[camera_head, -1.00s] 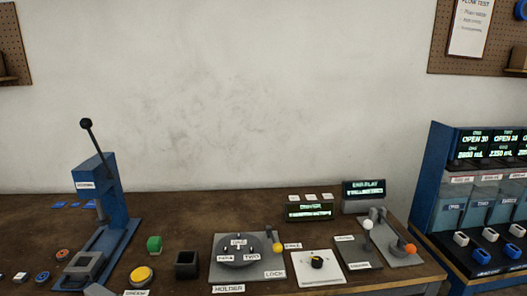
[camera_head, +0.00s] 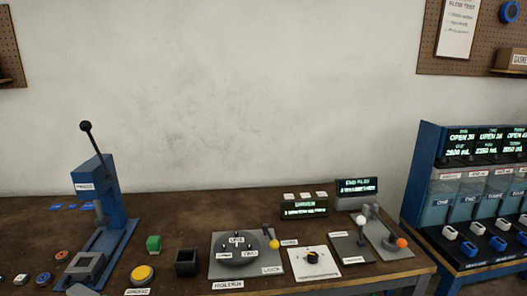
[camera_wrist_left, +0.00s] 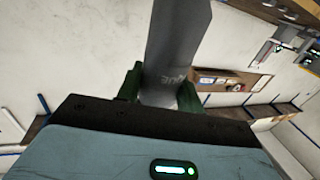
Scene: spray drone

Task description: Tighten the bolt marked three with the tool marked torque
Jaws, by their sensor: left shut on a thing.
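In the left wrist view my left gripper (camera_wrist_left: 158,88) has its green fingers shut on a long grey tool (camera_wrist_left: 180,40). Faint lettering on the tool seems to end in "que", and its far end runs out of the picture. In the head view a round dark disc (camera_head: 237,252) with several small upright bolts sits on the grey holder plate (camera_head: 219,268). Small white labels stand on the disc; they are too blurred to tell surely which bolt is marked three. A yellow-knobbed lever (camera_head: 273,244) is at the plate's right. Neither gripper shows in the head view.
A blue dispenser rack (camera_head: 470,200) stands at the right.

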